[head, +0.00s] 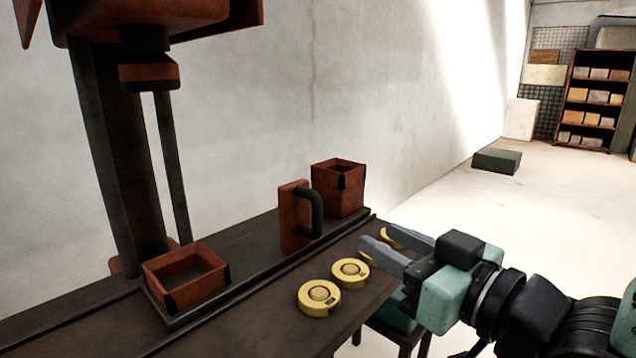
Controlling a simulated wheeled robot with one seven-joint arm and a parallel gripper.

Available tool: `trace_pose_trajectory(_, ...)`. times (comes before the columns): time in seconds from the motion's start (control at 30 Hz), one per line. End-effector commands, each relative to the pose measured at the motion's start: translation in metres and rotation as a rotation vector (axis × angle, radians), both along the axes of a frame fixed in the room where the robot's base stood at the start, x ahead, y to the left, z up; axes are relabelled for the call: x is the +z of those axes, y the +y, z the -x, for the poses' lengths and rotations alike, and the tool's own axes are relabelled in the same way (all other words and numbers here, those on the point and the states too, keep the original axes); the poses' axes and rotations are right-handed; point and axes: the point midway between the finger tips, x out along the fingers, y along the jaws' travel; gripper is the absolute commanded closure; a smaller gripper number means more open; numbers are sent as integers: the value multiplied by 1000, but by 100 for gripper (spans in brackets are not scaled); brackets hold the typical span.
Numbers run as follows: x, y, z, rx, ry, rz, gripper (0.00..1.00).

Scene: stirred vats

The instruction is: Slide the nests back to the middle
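The nests look like two rust-red square boxes on a long dark slide along the bench. The low, open nest (187,278) is at the slide's left end. The taller nest (338,188) is towards its right end. Between them stands a red plate with a black handle (312,212), closer to the tall nest. My gripper (375,238) is right of the handle and apart from it, over the bench's right end. Its fingers are spread apart. A yellow piece (393,238) shows partly hidden among the fingers; I see no clear grip on it.
Two yellow round pieces (319,298) (351,272) lie on the bench in front of the slide, between its front and my gripper. A red press head on dark columns (148,70) stands over the left end. A pale wall is close behind the bench.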

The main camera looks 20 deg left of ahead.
Motion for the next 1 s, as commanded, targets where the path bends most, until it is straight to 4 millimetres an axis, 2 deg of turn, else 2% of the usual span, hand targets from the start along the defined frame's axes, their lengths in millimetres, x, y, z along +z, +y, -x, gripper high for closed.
trace_pose_trajectory(0.03,5,2,-1,-1,4,3,65)
trace_pose_trajectory(0.2,3,8,-4,-4,1,5,65)
trace_pose_trajectory(0.27,-2,21,-13,-3,-2,2,65)
trace_pose_trajectory(0.7,-2,96,-63,-4,-2,2,65)
trace_pose_trajectory(1.0,-1,123,-82,-5,-2,2,65)
